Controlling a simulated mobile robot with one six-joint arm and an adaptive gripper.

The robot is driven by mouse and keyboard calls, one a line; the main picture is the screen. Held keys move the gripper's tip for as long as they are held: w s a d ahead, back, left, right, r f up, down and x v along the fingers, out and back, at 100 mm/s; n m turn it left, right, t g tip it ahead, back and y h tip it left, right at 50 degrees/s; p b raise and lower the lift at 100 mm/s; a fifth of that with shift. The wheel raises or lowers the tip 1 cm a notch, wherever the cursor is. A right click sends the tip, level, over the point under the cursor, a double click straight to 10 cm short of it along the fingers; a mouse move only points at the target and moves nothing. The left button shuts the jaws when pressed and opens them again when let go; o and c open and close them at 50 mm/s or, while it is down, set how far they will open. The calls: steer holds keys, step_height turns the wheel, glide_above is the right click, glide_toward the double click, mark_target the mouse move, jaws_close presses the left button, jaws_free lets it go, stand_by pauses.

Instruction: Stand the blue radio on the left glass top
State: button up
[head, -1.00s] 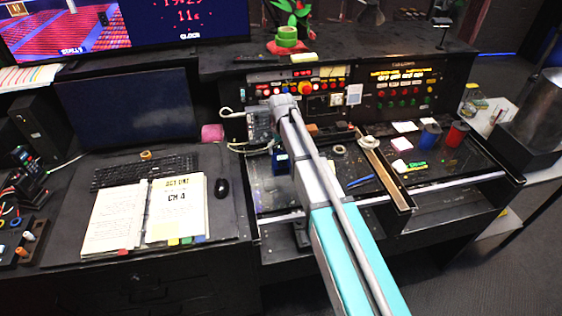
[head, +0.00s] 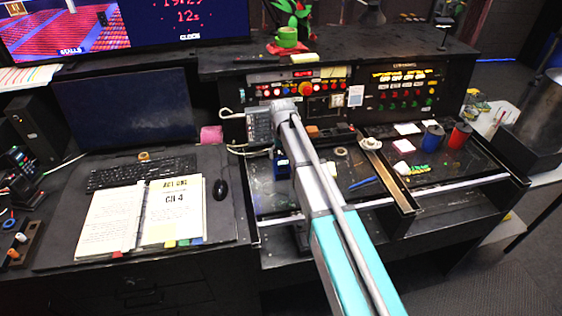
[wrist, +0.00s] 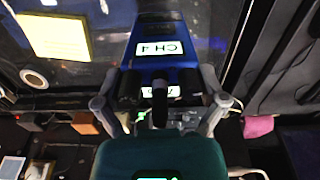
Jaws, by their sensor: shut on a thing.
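The blue radio (wrist: 160,72), with a white label reading CH 4, is between the two fingers of my gripper (wrist: 163,108) in the wrist view. My gripper is shut on it. In the head view a small part of the blue radio (head: 283,167) shows beside my arm, over the back left of the left glass top (head: 320,190). My arm hides most of the gripper there. I cannot tell whether the radio's base touches the glass. The left glass top also fills the upper left of the wrist view (wrist: 75,75).
A wooden strip (head: 393,178) divides the left glass from the right glass top (head: 455,168). A tape roll (head: 341,152) and a blue pen (head: 362,182) lie on the left glass. Blue (head: 432,138) and red spools (head: 458,134) stand on the right. A keyboard (head: 142,172) lies left.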

steer(key=shift+f+b, duration=0.35)
steer(key=shift+f, duration=0.45)
steer(key=o, duration=1)
steer(key=shift+r, duration=0.2)
step_height(320, 180, up, 12)
steer(key=p, duration=1.2)
steer(key=shift+s+d, duration=0.1)
